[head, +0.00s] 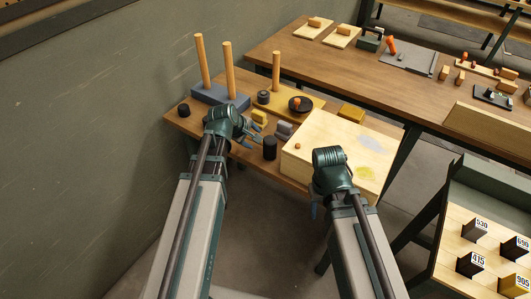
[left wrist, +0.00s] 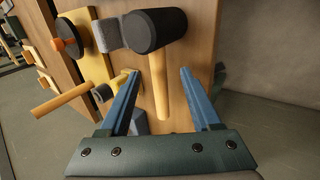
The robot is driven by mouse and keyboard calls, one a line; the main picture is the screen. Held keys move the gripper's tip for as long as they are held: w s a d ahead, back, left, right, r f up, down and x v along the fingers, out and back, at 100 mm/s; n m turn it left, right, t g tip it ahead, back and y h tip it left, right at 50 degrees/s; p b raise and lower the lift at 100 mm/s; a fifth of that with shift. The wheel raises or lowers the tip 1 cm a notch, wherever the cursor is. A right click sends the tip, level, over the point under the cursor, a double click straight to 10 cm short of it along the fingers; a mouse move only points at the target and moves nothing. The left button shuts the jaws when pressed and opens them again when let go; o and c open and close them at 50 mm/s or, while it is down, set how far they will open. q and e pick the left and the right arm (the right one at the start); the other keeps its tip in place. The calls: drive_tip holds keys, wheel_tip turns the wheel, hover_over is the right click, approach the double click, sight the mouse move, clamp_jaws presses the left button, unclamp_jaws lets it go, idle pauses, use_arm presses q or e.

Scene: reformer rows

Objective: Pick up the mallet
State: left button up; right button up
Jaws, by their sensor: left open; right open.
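The mallet (left wrist: 154,30) shows in the left wrist view, with a thick black cylindrical head and a pale wooden handle. In the head view its black head (head: 270,148) stands out on the small table, right of my left gripper (head: 256,132); I cannot make out the handle there. My left gripper (left wrist: 159,74) is open, with its two blue fingers on either side of the handle and the head beyond the fingertips. I cannot tell whether they touch it. My right gripper (head: 314,208) is open and empty near the table's front, partly hidden by its own arm.
A blue-grey block (head: 215,94) with tall wooden pegs stands at the table's back left. A grey block (left wrist: 108,35) lies close beside the mallet head. A wall (head: 90,130) is close on the left.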

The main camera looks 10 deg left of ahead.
use_arm(q)
drive_tip(key=shift+w+d+f, duration=0.15)
drive_tip(key=shift+w+f, duration=0.15)
drive_tip(key=shift+f, duration=0.1)
use_arm(e)
drive_tip(key=shift+f, duration=0.45)
use_arm(q)
drive_tip(key=b+x, duration=0.4)
drive_tip(key=x, duration=0.1)
drive_tip(key=shift+w+d+f, duration=0.1)
drive_tip(key=shift+w, duration=0.05)
use_arm(e)
wheel_tip(320, 180, down, 4)
drive_tip(key=shift+f, duration=0.1)
use_arm(q)
clamp_jaws()
